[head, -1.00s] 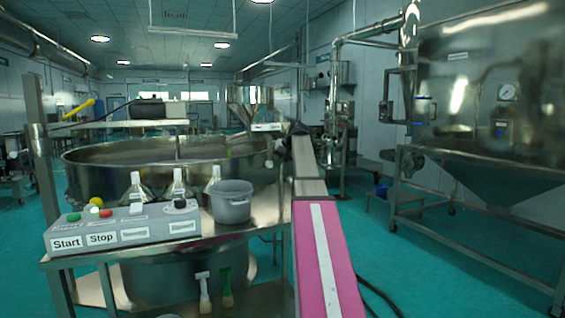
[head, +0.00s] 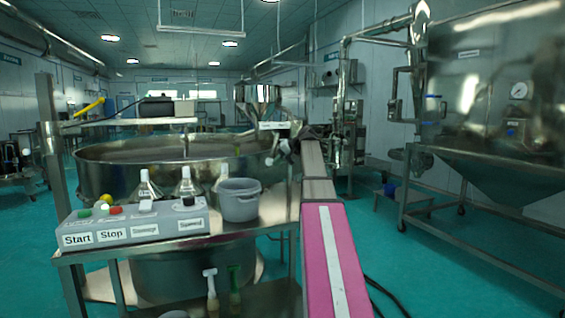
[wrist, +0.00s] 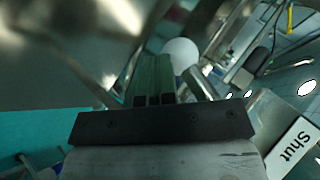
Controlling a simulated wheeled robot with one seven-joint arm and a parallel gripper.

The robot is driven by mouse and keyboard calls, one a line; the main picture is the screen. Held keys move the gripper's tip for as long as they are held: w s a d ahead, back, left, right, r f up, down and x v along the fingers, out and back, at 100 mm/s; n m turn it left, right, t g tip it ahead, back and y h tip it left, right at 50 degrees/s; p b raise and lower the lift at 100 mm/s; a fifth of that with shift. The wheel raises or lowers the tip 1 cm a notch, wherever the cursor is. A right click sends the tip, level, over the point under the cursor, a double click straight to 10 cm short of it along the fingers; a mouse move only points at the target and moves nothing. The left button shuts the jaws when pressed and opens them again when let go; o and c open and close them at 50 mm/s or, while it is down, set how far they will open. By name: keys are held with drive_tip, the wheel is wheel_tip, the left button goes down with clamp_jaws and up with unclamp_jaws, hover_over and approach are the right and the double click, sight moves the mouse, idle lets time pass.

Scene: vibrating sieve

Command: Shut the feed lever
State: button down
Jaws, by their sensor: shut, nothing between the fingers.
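The feed hopper (head: 258,98) is a metal funnel above the far right rim of the round sieve (head: 110,175). A white sign (head: 271,126) is below the hopper. In the wrist view a white sign reading "Shut" (wrist: 291,147) is at the lower right. A white ball knob (wrist: 182,54), likely the lever's, lies just beyond and right of my gripper's fingertips (wrist: 155,62). I cannot tell whether they touch. A small white ball also shows in the head view (head: 269,161), next to my gripper (head: 280,152). My fingers are together and empty. The lever's shaft is mostly hidden.
A control box (head: 135,225) with Start and Stop labels and a grey pot (head: 240,203) stand on the near bench, with several small metal funnels behind. A large steel tank (head: 490,100) stands at the right.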

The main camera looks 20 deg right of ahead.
drive_tip(key=shift+a+r+m+y, duration=0.2)
drive_tip(key=shift+a+m+y, duration=0.3)
drive_tip(key=shift+a+y, duration=0.65)
drive_tip(key=shift+a+r+m+t+y, duration=0.2)
drive_tip(key=shift+a+r+m+y, duration=0.1)
drive_tip(key=shift+a+y, duration=0.35)
drive_tip(key=shift+a+r+m+t+y, duration=0.2)
drive_tip(key=shift+a+r+y, duration=0.05)
drive_tip(key=shift+a+y, duration=0.3)
drive_tip(key=shift+s+f, duration=0.1)
